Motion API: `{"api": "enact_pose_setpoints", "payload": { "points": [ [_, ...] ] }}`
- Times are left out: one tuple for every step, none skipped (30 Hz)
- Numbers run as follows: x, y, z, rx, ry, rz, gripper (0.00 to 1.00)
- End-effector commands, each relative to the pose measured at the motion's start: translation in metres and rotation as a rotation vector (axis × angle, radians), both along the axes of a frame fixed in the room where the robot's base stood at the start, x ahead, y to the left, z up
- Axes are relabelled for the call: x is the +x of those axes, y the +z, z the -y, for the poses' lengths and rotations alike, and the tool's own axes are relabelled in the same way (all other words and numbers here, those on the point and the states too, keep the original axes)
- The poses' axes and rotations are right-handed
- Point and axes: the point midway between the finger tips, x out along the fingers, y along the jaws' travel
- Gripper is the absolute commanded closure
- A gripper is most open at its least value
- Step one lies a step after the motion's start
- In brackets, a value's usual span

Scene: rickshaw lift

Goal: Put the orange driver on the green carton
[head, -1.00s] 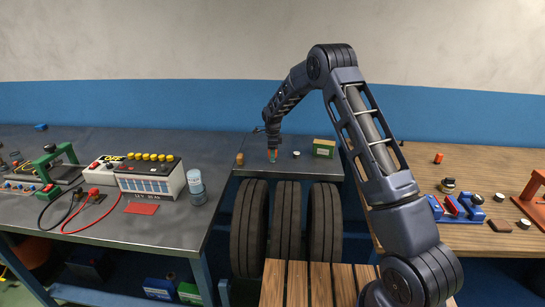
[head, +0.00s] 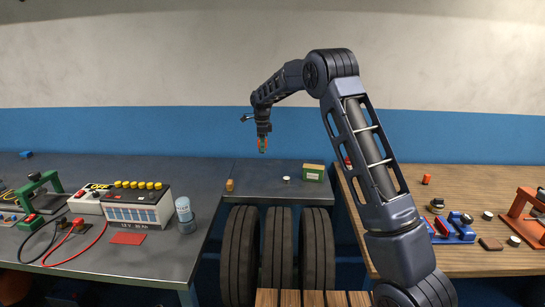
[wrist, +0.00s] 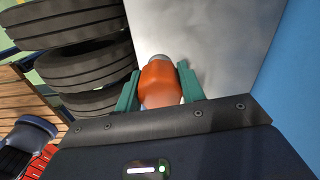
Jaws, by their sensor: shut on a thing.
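My gripper (head: 263,146) is above the middle grey metal bench in the head view, apart from its top. In the wrist view, my gripper's green fingers (wrist: 158,92) are closed on the sides of the orange driver (wrist: 160,80), a rounded orange body with a grey end. In the head view the driver is small and mostly hidden by the fingers.
A small white-topped round item (head: 287,180) lies left of the carton, and an orange-brown cylinder (head: 230,185) stands at the bench's left. Tyres (head: 277,250) stand below. A battery (head: 138,208) and spray can (head: 184,209) occupy the left bench.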

Motion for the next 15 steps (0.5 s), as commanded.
{"api": "enact_pose_setpoints", "payload": {
  "points": [
    [0.004,0.004,0.007,0.0,-0.006,0.002,0.87],
    [0.007,0.006,0.012,0.0,-0.009,0.002,0.87],
    [0.012,0.009,0.02,0.0,-0.014,0.003,0.87],
    [0.016,0.012,0.028,0.0,-0.018,0.003,0.87],
    [0.021,0.015,0.036,0.0,-0.022,0.003,0.87],
    [0.028,0.019,0.049,0.0,-0.028,0.003,0.87],
    [0.033,0.022,0.06,0.0,-0.034,0.003,0.87],
    [0.039,0.026,0.071,0.0,-0.039,0.003,0.87],
    [0.046,0.03,0.086,0.0,-0.046,0.003,0.87],
    [0.051,0.034,0.099,-0.001,-0.052,0.003,0.87],
    [0.056,0.038,0.11,-0.001,-0.056,0.003,0.87],
    [0.062,0.042,0.127,0.0,-0.065,0.003,0.87],
    [0.067,0.045,0.138,0.0,-0.069,0.003,0.87],
    [0.071,0.049,0.15,0.0,-0.073,0.003,0.87],
    [0.076,0.054,0.164,0.0,-0.08,0.003,0.87]
  ]
}}
